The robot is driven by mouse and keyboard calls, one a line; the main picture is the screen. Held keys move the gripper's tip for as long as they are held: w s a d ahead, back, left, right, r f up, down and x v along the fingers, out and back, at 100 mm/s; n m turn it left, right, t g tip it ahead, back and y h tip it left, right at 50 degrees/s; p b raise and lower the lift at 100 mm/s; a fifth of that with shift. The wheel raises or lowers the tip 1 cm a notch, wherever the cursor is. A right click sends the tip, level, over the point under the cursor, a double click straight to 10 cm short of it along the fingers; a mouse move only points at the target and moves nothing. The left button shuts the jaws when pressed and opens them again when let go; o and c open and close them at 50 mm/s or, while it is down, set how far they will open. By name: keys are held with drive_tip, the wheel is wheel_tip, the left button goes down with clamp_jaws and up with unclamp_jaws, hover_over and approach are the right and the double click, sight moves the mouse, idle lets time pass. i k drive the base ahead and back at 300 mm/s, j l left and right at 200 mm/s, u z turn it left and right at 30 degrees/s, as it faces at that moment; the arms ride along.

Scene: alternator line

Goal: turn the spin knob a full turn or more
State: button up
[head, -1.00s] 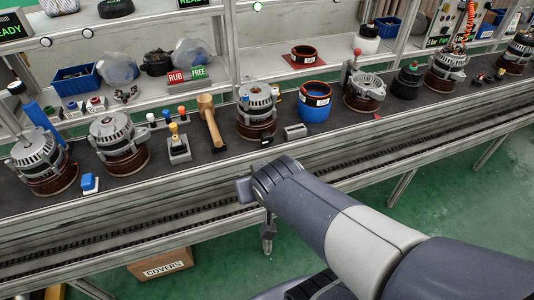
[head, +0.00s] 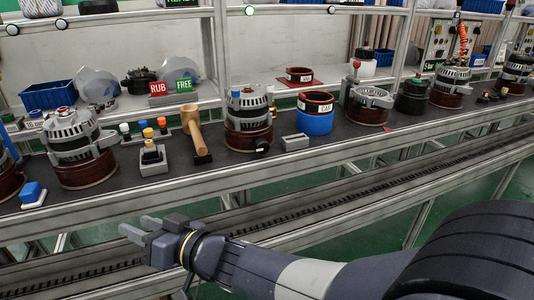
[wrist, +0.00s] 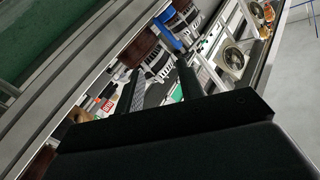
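A small dark round knob (head: 263,146) sits low on the front of the middle alternator (head: 247,118), which has a silver top and a brown-red base. It looks like the spin knob, but it is small here. My gripper (head: 135,226) is in front of the bench and below its top, left of the knob and well apart from it. Its fingers point left, spread with nothing between them. In the wrist view my gripper (wrist: 158,80) also shows two spread dark fingers, with bench parts beyond; I cannot pick out the knob there.
A wooden mallet (head: 192,130), a small joystick box (head: 153,157) and a grey block (head: 295,142) stand near the middle alternator. The bench's front rail (head: 240,178) lies between my gripper and these parts.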

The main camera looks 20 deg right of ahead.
sight(261, 147)
drive_tip(key=j+z, duration=0.1)
drive_tip(key=z, duration=0.3)
drive_tip(key=i+j+z, duration=0.1)
drive_tip(key=z, duration=0.35)
drive_tip(key=j+z, duration=0.15)
drive_tip(key=z, duration=0.25)
drive_tip(key=j+z, duration=0.1)
drive_tip(key=z, duration=0.35)
drive_tip(key=i+j, duration=0.05)
